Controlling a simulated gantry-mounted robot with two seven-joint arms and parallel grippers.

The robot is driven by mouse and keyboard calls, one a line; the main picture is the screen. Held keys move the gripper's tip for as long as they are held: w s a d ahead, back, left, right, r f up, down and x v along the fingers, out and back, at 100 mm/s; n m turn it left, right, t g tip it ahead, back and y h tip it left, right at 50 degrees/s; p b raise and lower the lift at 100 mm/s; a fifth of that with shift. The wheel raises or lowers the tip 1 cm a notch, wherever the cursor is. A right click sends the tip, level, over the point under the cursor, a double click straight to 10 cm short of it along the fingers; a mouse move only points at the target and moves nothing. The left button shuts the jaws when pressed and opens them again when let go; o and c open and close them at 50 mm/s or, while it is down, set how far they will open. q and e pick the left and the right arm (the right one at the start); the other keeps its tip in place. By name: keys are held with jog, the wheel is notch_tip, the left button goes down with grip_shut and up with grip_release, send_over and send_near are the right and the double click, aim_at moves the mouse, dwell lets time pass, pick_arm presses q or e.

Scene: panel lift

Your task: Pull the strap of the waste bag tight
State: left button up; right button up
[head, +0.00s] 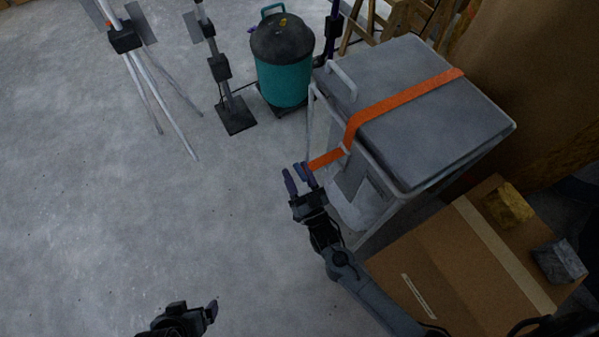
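An orange strap (405,98) runs across the grey lid (430,125) of a waste bag stand and bends down over its front edge. Its free end points left, beside the fingertips of my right gripper (298,178). My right gripper's fingers are spread with a gap between them; the strap end touches or lies just behind the right-hand finger, and I cannot tell which. The pale waste bag (362,205) hangs under the lid inside a white tube frame, partly hidden by my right arm. My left gripper (212,312) is at the bottom edge, away from the strap; its opening is unclear.
A cardboard box (440,265) with scraps on top stands right of my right arm. A teal vacuum (283,75) and a tripod (150,85) stand at the back. Brown boards lean behind the bag stand. The concrete floor at left is clear.

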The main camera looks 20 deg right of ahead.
jog(key=shift+f, duration=0.1)
dwell(0.3)
jog(key=shift+d, duration=0.1)
jog(key=p+v, duration=0.3)
jog(key=v, duration=0.7)
jog(key=shift+s+f, duration=0.15)
jog(key=shift+s, duration=0.25)
